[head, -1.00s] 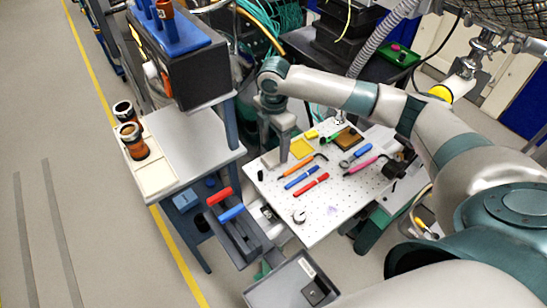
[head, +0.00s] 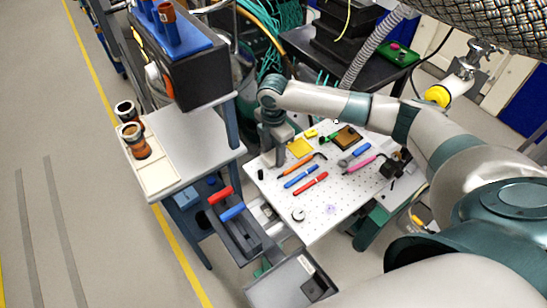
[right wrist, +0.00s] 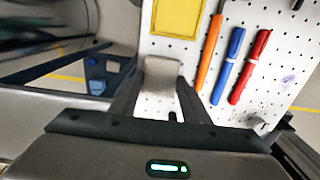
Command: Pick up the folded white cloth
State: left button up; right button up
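A small pale grey-white piece with a rounded edge, seemingly the folded white cloth (right wrist: 162,73), shows between the fingertips. I cannot tell whether both fingers touch it. In the head view the gripper mostly hides that spot. My left gripper is not in view.
A yellow pad (head: 300,147), an orange tool (head: 301,165), a blue pen (head: 301,177) and a red pen (head: 311,183) lie right of the gripper. A grey side table (head: 195,140) stands to the left. The board's front part is mostly clear.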

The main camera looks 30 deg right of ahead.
jog(key=shift+c, duration=1.3)
jog(key=shift+r, duration=0.1)
jog(key=shift+w+r+b, duration=0.1)
jog(key=shift+r+b, duration=0.2)
jog(key=shift+r, duration=0.15)
jog(key=r, duration=0.1)
jog(key=r+b, duration=0.1)
jog(key=r, duration=0.1)
jog(key=shift+s+d+r, duration=0.1)
jog(key=shift+s+d, duration=0.05)
jog(key=shift+s, duration=0.2)
jog(key=s+d+r+b, duration=0.3)
jog(key=s+r, duration=0.3)
jog(key=s, duration=0.4)
jog(key=shift+s+d+r, duration=0.2)
jog(key=shift+s+r, duration=0.1)
jog(key=shift+r, duration=0.1)
